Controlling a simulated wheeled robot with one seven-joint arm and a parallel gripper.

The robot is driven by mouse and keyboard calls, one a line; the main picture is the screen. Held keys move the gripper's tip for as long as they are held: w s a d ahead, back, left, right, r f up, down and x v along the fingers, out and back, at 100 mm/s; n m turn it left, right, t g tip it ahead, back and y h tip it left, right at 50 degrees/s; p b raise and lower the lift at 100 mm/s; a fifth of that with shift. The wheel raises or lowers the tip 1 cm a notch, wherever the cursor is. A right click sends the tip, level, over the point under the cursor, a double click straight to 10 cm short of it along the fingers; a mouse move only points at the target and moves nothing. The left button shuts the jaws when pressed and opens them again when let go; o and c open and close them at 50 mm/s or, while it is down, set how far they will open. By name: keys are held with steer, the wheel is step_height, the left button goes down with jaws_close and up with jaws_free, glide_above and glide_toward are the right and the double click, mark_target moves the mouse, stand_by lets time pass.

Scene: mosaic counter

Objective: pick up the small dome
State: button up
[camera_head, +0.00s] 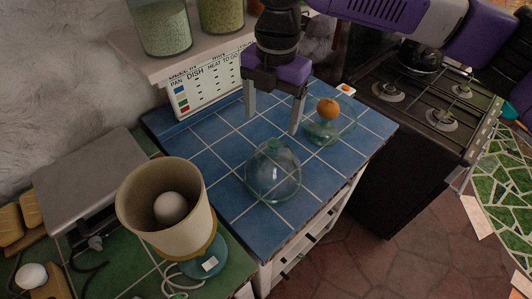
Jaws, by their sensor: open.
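A clear glass dome (273,176) with a narrow top stands on the blue tiled counter (230,195), near its front edge. Behind it to the right is another clear glass piece (343,127) with an orange (327,108) at it. I cannot tell whether the orange is inside or on top. My gripper (272,121) is open and empty, with its fingers pointing down. It appears above the counter, behind the glass dome and left of the orange. No part of the dome is between the fingers.
A lamp with a beige shade (140,195) stands on green tiles at the left front. A sign (210,88) and a shelf with jars (165,28) are behind. A stove (425,95) is at the right. Blue tiles left of the dome are clear.

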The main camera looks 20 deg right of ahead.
mark_target(274, 141)
steer(key=shift+s+d+n, duration=0.3)
steer(key=shift+s+d, duration=0.1)
steer(key=shift+s, duration=0.05)
steer(key=shift+d+f, duration=0.1)
steer(key=shift+f, duration=0.05)
steer(key=shift+a+f+p, duration=0.15)
steer(key=shift+f+p, duration=0.25)
steer(key=shift+f, duration=1.5)
steer(key=shift+a+f+p, duration=0.15)
steer(key=shift+f+p, duration=0.2)
steer(key=shift+f, duration=1.5)
jaws_close()
steer(key=shift+f, duration=0.2)
